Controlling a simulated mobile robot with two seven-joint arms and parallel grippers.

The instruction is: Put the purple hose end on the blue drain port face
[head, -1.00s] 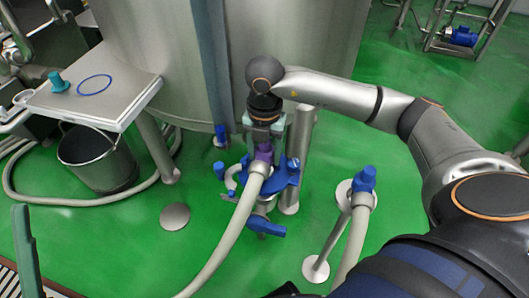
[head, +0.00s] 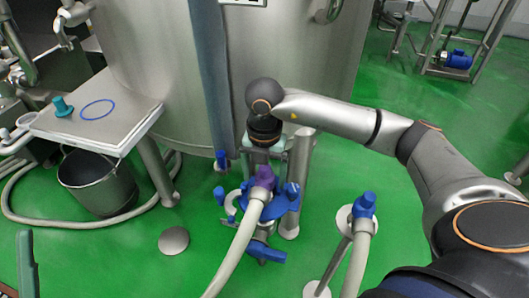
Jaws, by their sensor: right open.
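The purple hose end (head: 263,178) tops a pale hose (head: 235,250) that runs down to the lower left. It stands at the blue drain port (head: 281,206), beside the tank's foot, and overlaps it in the picture. I cannot tell whether its face sits flush on the port face. My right gripper (head: 263,162) points down directly above the purple end. Its pale green fingers are open and lie on either side, close to its top. A green finger at the lower left edge looks like part of my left gripper (head: 26,265); its jaws are mostly out of view.
A second hose with a blue end (head: 364,206) rests on a stand to the right. The steel tank (head: 270,60) rises behind. A steel table (head: 90,125) with a blue ring and teal piece, and a bucket (head: 98,183), stand at left.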

